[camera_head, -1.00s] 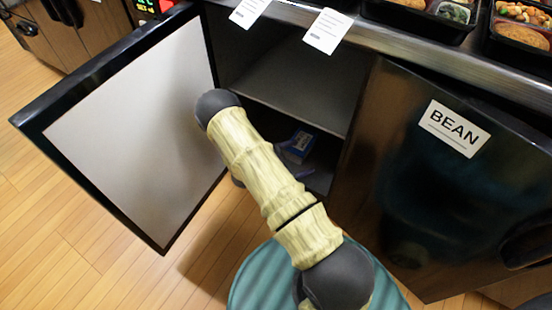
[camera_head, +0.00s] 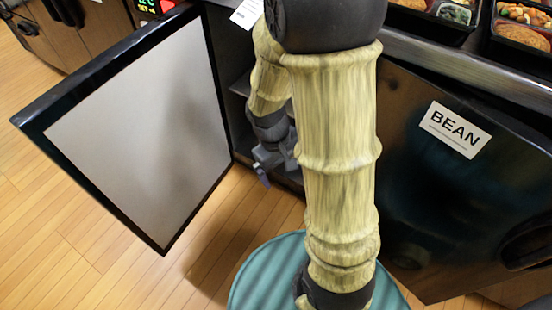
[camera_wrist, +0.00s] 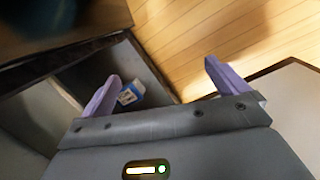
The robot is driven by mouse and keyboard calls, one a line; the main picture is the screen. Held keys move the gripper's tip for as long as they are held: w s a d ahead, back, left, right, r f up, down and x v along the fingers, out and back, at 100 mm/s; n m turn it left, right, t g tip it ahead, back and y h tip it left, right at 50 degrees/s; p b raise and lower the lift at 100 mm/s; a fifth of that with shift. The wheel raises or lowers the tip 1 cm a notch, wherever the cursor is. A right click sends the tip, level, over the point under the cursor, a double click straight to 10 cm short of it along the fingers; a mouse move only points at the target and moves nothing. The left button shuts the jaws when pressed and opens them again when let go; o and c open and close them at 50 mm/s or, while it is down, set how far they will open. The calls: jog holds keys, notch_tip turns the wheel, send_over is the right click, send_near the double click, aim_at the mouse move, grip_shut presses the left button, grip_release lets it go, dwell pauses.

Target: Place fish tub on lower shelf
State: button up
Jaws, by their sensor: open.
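The fish tub, a small blue and white box (camera_wrist: 130,94), sits inside the cabinet on its lower shelf (camera_wrist: 85,82), seen in the wrist view. My gripper (camera_wrist: 160,85) is open and empty, its two purple fingers spread. The tub is beyond the left finger and apart from the gripper as far as I can tell. In the head view my gripper (camera_head: 262,172) is at the cabinet opening, pointing down and out. My arm hides most of the cabinet interior and the tub there.
The left cabinet door (camera_head: 140,125) stands wide open. The right door (camera_head: 460,190), labelled BEAN, is beside the opening. Food trays (camera_head: 520,30) stand on the counter above.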

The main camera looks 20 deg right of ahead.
notch_tip(320, 180, up, 6)
jog(key=s+a+m+t+y, duration=0.1)
jog(key=a+m+t+y, duration=0.1)
jog(key=m+t, duration=0.1)
jog(key=shift+a+f+t, duration=0.2)
jog(key=shift+a+t, duration=0.1)
jog(key=shift+a, duration=0.05)
jog(key=shift+s, duration=0.1)
jog(key=w+r+p+v, duration=0.1)
jog(key=w+p+v, duration=0.2)
jog(key=p+v, duration=1.3)
jog(key=w+p+v, duration=0.4)
jog(key=p+v, duration=1.2)
jog(key=p, duration=0.1)
jog(key=w+d+r+p+v, duration=0.1)
jog(key=w+p+v, duration=0.3)
jog(key=p+v, duration=1.3)
jog(key=shift+r, duration=0.4)
jog(key=shift+a, duration=0.1)
jog(key=shift+c, duration=0.2)
